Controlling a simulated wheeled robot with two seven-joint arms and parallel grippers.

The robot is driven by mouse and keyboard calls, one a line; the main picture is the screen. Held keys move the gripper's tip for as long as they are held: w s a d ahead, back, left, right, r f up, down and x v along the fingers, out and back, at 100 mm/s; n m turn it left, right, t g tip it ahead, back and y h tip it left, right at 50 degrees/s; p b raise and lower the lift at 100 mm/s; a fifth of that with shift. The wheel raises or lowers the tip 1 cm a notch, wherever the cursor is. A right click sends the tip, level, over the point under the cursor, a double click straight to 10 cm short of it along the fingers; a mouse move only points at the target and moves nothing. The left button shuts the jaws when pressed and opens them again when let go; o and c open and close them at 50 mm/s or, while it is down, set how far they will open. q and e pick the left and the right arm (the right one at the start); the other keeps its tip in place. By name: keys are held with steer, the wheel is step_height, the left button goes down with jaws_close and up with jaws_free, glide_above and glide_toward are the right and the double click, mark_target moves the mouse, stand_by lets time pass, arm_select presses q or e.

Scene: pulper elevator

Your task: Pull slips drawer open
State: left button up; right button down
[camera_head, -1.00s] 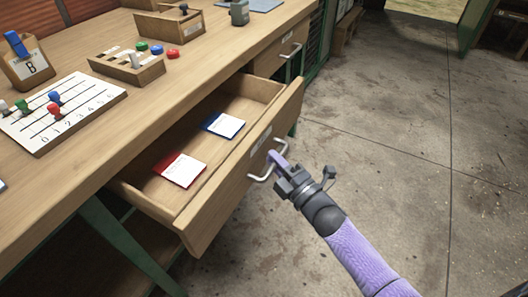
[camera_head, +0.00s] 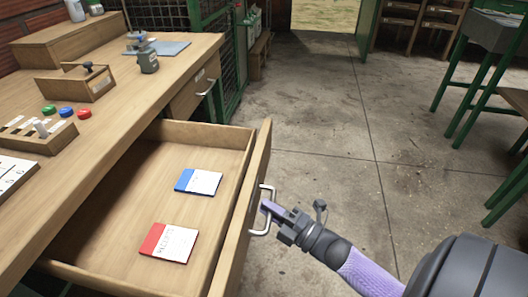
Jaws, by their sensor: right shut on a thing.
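The wooden slips drawer (camera_head: 150,158) stands well open below the desk top. Inside it lie two slip pads apart from each other, one with a blue end (camera_head: 199,182) and one with a red end (camera_head: 168,243). A metal bow handle (camera_head: 264,228) is on the drawer's front. My right gripper (camera_head: 270,208) is shut on this handle, on the outer side of the drawer front. The near end of the drawer is cut off by the picture's lower edge. My left gripper is not in view.
The desk top (camera_head: 120,118) carries a peg holder (camera_head: 38,135), colored pieces (camera_head: 66,111), a wooden box (camera_head: 75,86) and a grey stamp-like device (camera_head: 148,62). A second, closed drawer (camera_head: 195,90) is farther back.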

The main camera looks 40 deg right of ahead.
steer(key=c, duration=0.6)
jaws_free()
steer(key=shift+c, duration=0.2)
steer(key=shift+s, duration=0.25)
steer(key=p+v, duration=0.1)
steer(key=v, duration=0.8)
steer(key=shift+s, duration=0.2)
steer(key=shift+d, duration=0.1)
